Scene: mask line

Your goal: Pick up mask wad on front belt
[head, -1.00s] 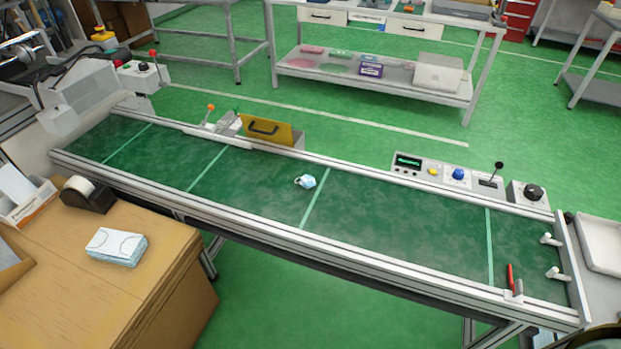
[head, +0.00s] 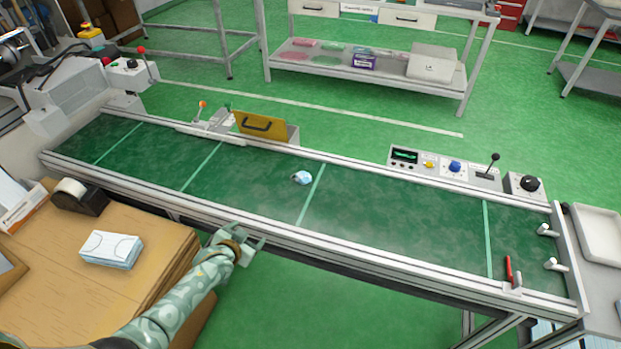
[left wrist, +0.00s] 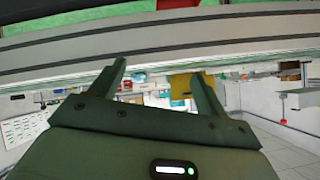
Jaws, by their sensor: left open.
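The mask wad (head: 301,178), small, white and light blue, lies on the green front belt (head: 380,222), just left of a pale cross line. My left gripper (head: 255,240) is open and empty at the belt's near rail, below and left of the wad and apart from it. In the left wrist view its two fingers (left wrist: 160,82) stand spread with nothing between them, and the belt's rail (left wrist: 190,38) crosses above them. The wad cannot be made out in the left wrist view. My right gripper is not in view.
A stack of flat masks (head: 111,249) and a tape dispenser (head: 80,195) sit on the cardboard box (head: 60,285) at left. A yellow flap (head: 262,128) and a control panel (head: 450,168) line the belt's far side. A red lever (head: 509,270) stands at the right end.

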